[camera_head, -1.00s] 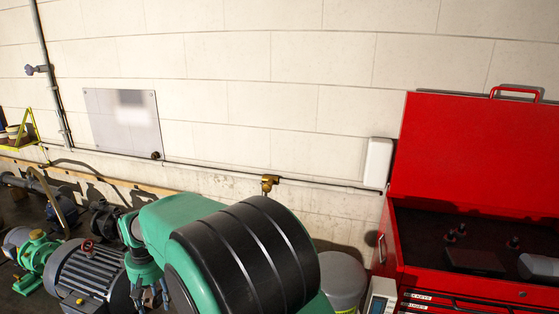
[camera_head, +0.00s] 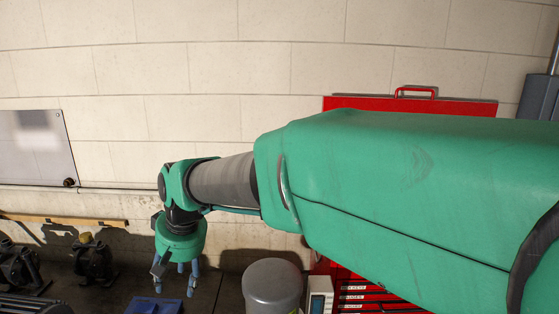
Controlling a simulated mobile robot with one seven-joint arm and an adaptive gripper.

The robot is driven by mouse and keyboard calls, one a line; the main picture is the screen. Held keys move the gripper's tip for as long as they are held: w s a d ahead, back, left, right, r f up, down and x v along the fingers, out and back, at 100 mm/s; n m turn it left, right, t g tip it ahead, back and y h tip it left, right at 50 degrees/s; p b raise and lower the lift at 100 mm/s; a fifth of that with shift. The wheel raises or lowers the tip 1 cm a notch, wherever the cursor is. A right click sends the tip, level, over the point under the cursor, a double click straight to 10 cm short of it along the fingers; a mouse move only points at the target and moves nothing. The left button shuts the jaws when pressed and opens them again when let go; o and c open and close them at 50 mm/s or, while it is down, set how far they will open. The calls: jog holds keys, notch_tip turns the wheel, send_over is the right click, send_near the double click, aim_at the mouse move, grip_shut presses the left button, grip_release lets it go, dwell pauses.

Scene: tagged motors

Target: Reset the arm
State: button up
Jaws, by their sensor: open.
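My gripper (camera_head: 175,280) hangs at the end of my green and grey arm, left of the middle in the head view. Its fingers point down and are spread open, with nothing between them. My arm stretches from the right edge across the picture and hides much of what is behind it. A blue object (camera_head: 154,305) shows at the bottom edge below the fingers; I cannot tell how far apart they are.
A red tool chest (camera_head: 350,103) stands behind my arm, mostly hidden. A grey-lidded bin (camera_head: 272,285) is right of my gripper, beside a small white device (camera_head: 320,295). Dark motors (camera_head: 95,262) sit at the lower left. A pale block wall (camera_head: 200,65) closes the back.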

jog(key=s+d+r+m+b, duration=0.1)
jog(key=s+d, duration=0.1)
jog(key=d, duration=0.6)
jog(key=s+d+r+m+t+b, duration=0.1)
jog(key=s+d, duration=0.1)
jog(key=d, duration=0.6)
jog(key=s+d+r+m+t+b, duration=0.1)
jog(key=s+d+m, duration=0.1)
jog(key=d, duration=0.6)
jog(key=s+d+f+m+t+h+b, duration=0.1)
jog(key=s+d+f+b, duration=0.3)
jog(key=d, duration=0.7)
jog(key=s+d+f+m+h+b, duration=0.2)
jog(key=s+d+f+b, duration=0.1)
jog(key=s+d+f, duration=0.5)
jog(key=s+d, duration=0.1)
jog(key=d, duration=0.2)
jog(key=shift+s+d+f+t+b, duration=0.2)
jog(key=shift+s+d+t+b, duration=0.15)
jog(key=shift+t, duration=0.05)
